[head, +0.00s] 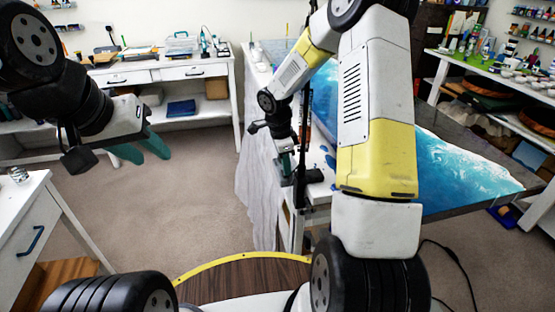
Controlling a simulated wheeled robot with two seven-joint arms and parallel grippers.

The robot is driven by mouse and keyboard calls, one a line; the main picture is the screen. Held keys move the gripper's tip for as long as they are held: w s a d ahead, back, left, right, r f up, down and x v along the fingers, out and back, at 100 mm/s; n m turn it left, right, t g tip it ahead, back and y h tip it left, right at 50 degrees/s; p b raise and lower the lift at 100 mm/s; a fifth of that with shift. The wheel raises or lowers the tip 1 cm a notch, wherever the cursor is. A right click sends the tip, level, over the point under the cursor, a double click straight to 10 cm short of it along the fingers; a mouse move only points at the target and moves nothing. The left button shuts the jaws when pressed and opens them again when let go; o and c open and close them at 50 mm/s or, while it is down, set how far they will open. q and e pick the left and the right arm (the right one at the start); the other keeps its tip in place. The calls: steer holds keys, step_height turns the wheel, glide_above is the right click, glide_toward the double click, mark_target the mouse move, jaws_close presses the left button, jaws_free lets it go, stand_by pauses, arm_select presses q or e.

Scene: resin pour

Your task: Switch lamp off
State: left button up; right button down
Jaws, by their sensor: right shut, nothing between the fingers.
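I cannot clearly make out the lamp or its switch. A thin black upright post (303,130) stands at the near end of the blue-and-white resin table (465,170) and may be part of it. My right gripper (286,172) points down just left of this post, with its teal fingers shut and empty. My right arm hides much of the table and whatever is behind it. I cannot tell if the gripper touches anything. My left gripper (145,155) hangs at the left over the floor, its teal fingers apart and empty, away from the table.
A white desk (150,75) with drawers stands at the back left. A white cabinet (30,225) is at the near left. A crowded shelf (490,65) lines the right wall. A white cloth (258,185) hangs from the table. The carpet (180,205) between is clear.

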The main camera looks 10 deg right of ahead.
steer(key=shift+f, duration=0.2)
steer(key=shift+r, duration=3.55)
